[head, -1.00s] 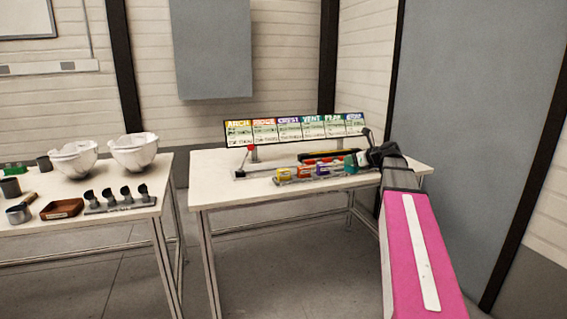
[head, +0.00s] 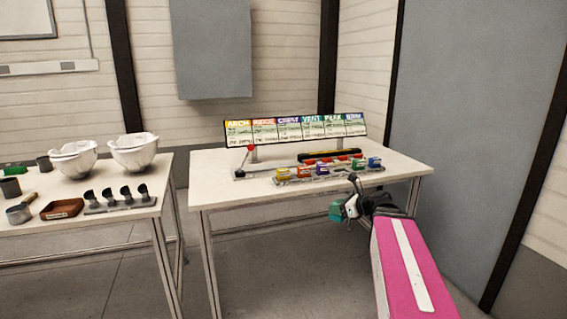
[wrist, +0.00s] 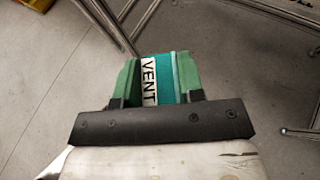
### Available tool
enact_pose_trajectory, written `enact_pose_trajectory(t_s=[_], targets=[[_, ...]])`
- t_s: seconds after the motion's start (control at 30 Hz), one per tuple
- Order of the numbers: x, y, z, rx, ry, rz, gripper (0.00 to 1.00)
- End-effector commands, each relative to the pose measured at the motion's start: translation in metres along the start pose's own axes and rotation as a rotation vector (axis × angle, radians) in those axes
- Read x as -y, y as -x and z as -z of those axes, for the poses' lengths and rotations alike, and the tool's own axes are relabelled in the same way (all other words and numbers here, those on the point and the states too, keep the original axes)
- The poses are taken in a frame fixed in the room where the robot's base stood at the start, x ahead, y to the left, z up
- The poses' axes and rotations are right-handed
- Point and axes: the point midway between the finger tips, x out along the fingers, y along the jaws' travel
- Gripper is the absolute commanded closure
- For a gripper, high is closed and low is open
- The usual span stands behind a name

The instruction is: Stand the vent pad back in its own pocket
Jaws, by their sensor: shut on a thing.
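My gripper (head: 347,208) is in front of the right table's front edge, a little below its top. It is shut on the teal vent pad (head: 336,212). In the wrist view, the vent pad (wrist: 163,78) sits between the two green fingers, with a white VENT label showing on its left part and floor beyond it. The pad rack (head: 328,178) lies on the table, up and left of my gripper. It holds a yellow pad (head: 284,174), a red-orange pad (head: 303,172), a purple pad (head: 322,169) and a blue pad (head: 374,162). The pockets' insides are too small to make out.
A sign board (head: 296,129) with coloured headings, VENT among them, stands behind the rack. A red-knobbed lever (head: 250,148) is at the rack's left. A dark strip (head: 330,155) lies behind it. The left table (head: 85,222) holds white helmet shells (head: 134,152), a brown tray (head: 62,209) and cups.

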Motion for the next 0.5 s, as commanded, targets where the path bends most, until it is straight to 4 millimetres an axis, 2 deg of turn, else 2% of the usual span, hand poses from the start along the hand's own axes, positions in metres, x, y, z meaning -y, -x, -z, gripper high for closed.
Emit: enact_pose_trajectory(t_s=[0.03, 0.2, 0.5], targets=[[-0.012, 0.001, 0.007, 0.001, 0.001, -0.010, 0.91], [-0.027, 0.000, 0.017, 0.004, 0.011, -0.028, 0.91], [-0.028, -0.001, 0.018, 0.005, 0.014, -0.031, 0.91]])
